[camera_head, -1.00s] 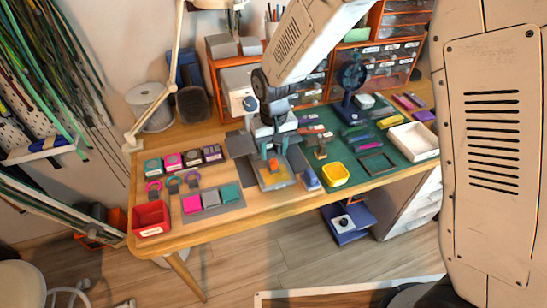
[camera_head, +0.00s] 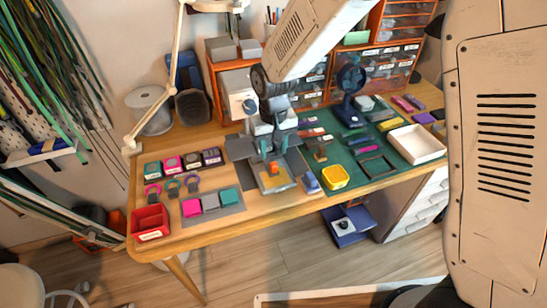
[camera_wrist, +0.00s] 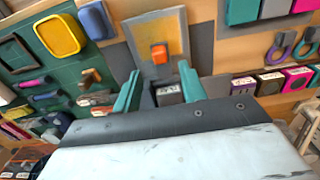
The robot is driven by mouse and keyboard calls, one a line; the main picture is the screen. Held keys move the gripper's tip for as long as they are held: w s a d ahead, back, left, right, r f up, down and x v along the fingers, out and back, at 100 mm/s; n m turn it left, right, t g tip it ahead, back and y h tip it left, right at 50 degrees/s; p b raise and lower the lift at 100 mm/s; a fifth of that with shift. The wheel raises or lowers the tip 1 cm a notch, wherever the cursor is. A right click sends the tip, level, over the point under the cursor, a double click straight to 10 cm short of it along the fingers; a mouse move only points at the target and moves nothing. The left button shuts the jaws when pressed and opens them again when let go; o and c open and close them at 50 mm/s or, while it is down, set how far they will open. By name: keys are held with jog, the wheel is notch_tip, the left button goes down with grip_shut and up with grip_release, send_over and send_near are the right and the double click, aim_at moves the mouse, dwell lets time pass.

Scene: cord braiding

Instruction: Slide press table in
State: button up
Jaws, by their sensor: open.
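The press table (camera_head: 273,179) is a grey sliding plate with a yellowish pad and an orange block (camera_head: 273,168) on it. It sticks out toward the front edge of the workbench. In the wrist view the press table (camera_wrist: 175,22) lies beyond my fingers, with the orange block (camera_wrist: 159,53) near its middle. My gripper (camera_wrist: 161,88) is open, its two teal fingers spread on either side of a small dark labelled part. In the head view my gripper (camera_head: 268,150) is over the press area, and my arm partly hides the press. Contact with the table cannot be told.
A yellow tray (camera_head: 335,177) and a blue item (camera_head: 311,182) stand close to the right. Pink, grey and teal blocks (camera_head: 210,202) lie on a grey mat at left, by a red bin (camera_head: 150,222). A white tray (camera_head: 417,144) is farther right.

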aim_at(274, 163)
notch_tip(274, 163, down, 5)
jog(key=shift+f, duration=0.1)
dwell(0.3)
grip_shut()
jog(key=shift+w, duration=0.1)
